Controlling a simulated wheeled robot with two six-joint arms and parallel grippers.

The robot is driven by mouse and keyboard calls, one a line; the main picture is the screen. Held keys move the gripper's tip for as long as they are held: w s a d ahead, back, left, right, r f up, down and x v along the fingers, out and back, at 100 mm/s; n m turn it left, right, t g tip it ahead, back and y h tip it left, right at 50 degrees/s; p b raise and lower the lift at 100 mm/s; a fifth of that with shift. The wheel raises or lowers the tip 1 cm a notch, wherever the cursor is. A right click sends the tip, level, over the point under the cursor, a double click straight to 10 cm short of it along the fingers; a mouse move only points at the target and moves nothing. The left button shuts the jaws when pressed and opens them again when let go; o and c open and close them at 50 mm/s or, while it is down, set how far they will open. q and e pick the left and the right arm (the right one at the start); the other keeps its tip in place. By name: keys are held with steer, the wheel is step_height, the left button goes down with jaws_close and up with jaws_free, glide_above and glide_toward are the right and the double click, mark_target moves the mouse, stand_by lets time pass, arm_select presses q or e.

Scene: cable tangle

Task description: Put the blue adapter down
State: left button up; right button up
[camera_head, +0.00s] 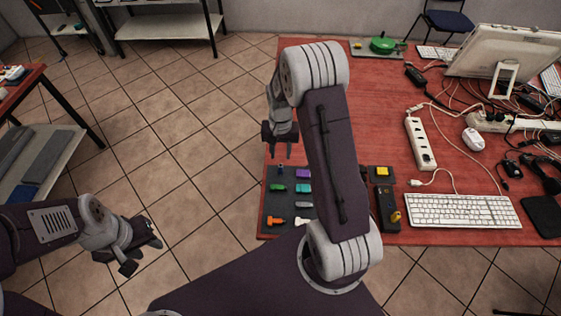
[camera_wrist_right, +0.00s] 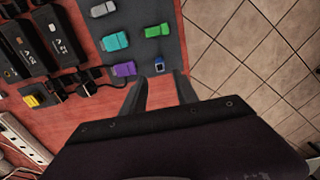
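The blue adapter (camera_wrist_right: 160,65) is small, with a pale square end. It lies on the dark grey mat (camera_wrist_right: 168,12) near the mat's edge, apart from the other adapters. It also shows in the head view (camera_head: 281,170), just below my right gripper (camera_head: 281,152). In the right wrist view my right gripper (camera_wrist_right: 161,85) is open and empty, and the adapter shows between and just beyond its fingertips. I cannot tell the exact height of the fingertips above the mat. My left gripper (camera_head: 143,257) is open and empty over the floor at lower left.
Purple (camera_wrist_right: 124,69), teal (camera_wrist_right: 115,41), green (camera_wrist_right: 157,31) and grey (camera_wrist_right: 103,9) adapters lie on the mat. An orange adapter (camera_head: 276,221) lies at its near end. Black boxes (camera_wrist_right: 58,38), a power strip (camera_head: 420,143), cables and a keyboard (camera_head: 463,211) occupy the red table's right.

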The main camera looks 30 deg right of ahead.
mark_target(280, 165)
steer(key=s+a+r+n, duration=0.3)
steer(key=s+a+r, duration=0.1)
steer(key=s, duration=0.3)
steer(key=s+a+r+n+t, duration=0.1)
steer(key=s+a+r+n, duration=0.2)
steer(key=s, duration=0.4)
steer(key=shift+s+a+r, duration=0.3)
steer(key=shift+a+r, duration=0.1)
steer(key=shift+a, duration=0.45)
